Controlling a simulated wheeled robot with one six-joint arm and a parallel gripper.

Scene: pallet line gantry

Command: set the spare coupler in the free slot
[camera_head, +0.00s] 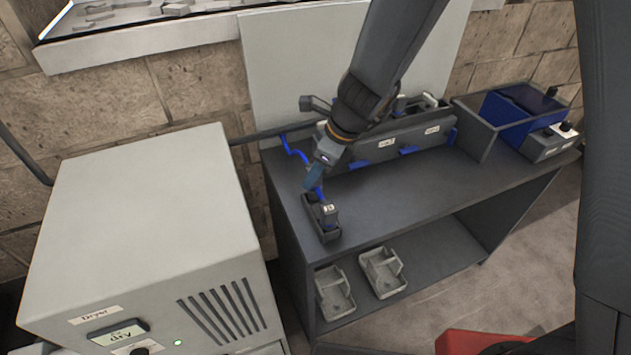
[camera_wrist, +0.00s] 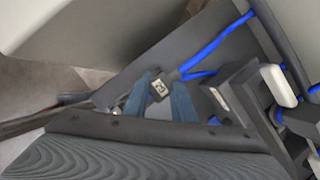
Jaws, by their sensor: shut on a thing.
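A small dark coupler with a white label (camera_head: 330,211) sits in or just above a dark open holder (camera_head: 324,235) at the left front of the bench. A blue hose runs to it. My gripper (camera_head: 316,180) points down over it, with its blue-grey fingers near the hose end. In the wrist view, the fingers (camera_wrist: 160,100) are on either side of the labelled coupler (camera_wrist: 160,87), closed on it. The label is too small to read surely. A grey rack (camera_head: 360,158) with white labels stands at the back of the bench. My arm hides part of it, and I cannot tell which slot is free.
The dark bench top (camera_head: 420,180) is clear to the right of the holder. A blue bin (camera_head: 510,110) stands at the back right. Two grey trays (camera_head: 382,272) lie on the lower shelf. A large dryer box (camera_head: 150,230) stands close on the left.

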